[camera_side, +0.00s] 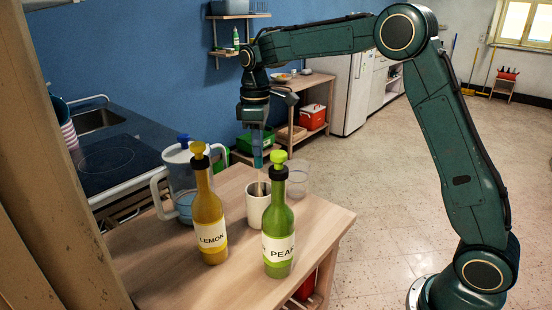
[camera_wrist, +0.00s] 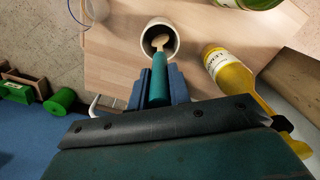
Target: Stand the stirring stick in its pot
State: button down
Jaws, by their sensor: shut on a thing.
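The stirring stick has a teal handle and a pale wooden end; in the wrist view its handle (camera_wrist: 158,78) lies between my fingers. My gripper (camera_side: 257,150) is shut on the handle and points down above the white pot (camera_side: 254,208). In the side view the stick (camera_side: 260,177) hangs roughly upright, its lower end at the pot's mouth. In the wrist view the wooden end overlaps the opening of the pot (camera_wrist: 174,27). How deep the tip reaches is hard to tell. The pear bottle partly hides the pot in the side view.
A yellow lemon bottle (camera_side: 208,215) and a green pear bottle (camera_side: 278,232) stand in front, close to the pot. A clear jug (camera_side: 182,185) is at the left and a clear glass (camera_side: 298,180) at the right. The table (camera_side: 160,275) is bare at front left.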

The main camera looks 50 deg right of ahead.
jog(key=shift+f, duration=0.25)
jog(key=c, duration=1.2)
grip_release()
jog(key=shift+c, duration=0.2)
jog(key=shift+r, duration=0.1)
jog(key=shift+w+r, duration=0.1)
jog(key=shift+r, duration=6.75)
